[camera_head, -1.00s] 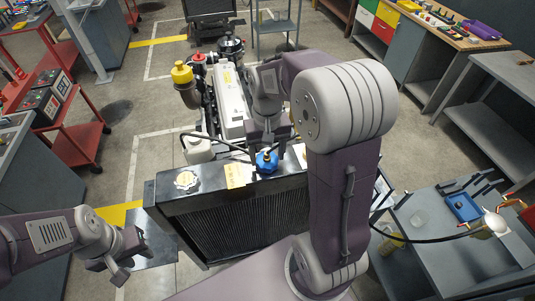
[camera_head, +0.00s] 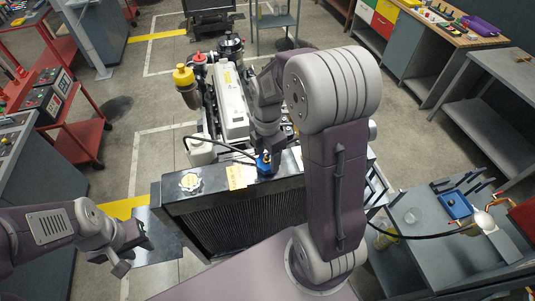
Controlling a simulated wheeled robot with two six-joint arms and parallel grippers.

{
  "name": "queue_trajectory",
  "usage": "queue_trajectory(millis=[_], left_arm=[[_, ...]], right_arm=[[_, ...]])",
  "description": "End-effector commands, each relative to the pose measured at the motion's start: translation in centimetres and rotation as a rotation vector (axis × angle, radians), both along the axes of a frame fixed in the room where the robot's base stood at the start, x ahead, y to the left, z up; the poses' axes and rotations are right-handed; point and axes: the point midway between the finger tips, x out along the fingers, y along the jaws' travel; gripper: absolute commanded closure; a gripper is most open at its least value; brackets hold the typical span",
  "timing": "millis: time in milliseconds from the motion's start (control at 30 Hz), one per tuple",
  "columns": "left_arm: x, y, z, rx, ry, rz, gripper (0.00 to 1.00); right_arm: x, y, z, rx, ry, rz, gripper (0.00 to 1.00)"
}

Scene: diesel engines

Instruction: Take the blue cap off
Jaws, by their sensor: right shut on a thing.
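The blue cap (camera_head: 264,165) sits at the top of the black radiator (camera_head: 232,215) at the front of the engine (camera_head: 230,105). My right gripper (camera_head: 267,153) reaches down over the cap from above and is shut on it. The fingers hide part of the cap, and I cannot tell whether it is still seated. My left gripper (camera_head: 128,258) hangs empty at the lower left, away from the radiator. Its fingers look apart.
A black hose (camera_head: 225,146) runs behind the blue cap. A grey cart (camera_head: 440,245) with a blue tray (camera_head: 453,205) stands at right, a red cart (camera_head: 75,135) at left.

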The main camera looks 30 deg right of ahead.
Motion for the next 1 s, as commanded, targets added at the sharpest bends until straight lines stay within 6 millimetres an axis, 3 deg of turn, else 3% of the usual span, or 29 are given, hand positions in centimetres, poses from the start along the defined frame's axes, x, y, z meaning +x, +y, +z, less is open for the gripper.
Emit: queue_trajectory(millis=[200, 233, 300, 833, 1000], left_arm=[[0.0, 0.0, -0.09, 0.0, 0.0, 0.0, 0.66], [0.0, 0.0, -0.09, 0.0, 0.0, 0.0, 0.66], [0.0, 0.0, -0.09, 0.0, 0.0, 0.0, 0.66], [0.0, 0.0, 0.0, 0.0, 0.0, 0.0, 0.66], [0.0, -0.01, 0.72, 0.0, 0.0, 0.0, 0.66]], right_arm=[[-0.21, 0.03, -0.25, 0.001, 0.008, 0.005, 1.0], [-0.21, 0.03, -0.26, 0.001, 0.008, 0.005, 0.32], [-0.2, 0.03, -0.25, 0.001, 0.007, 0.004, 0.13], [-0.08, 0.01, -0.07, 0.001, 0.003, -0.007, 0.16], [-0.22, 0.05, 0.11, 0.001, 0.006, -0.249, 0.16]])
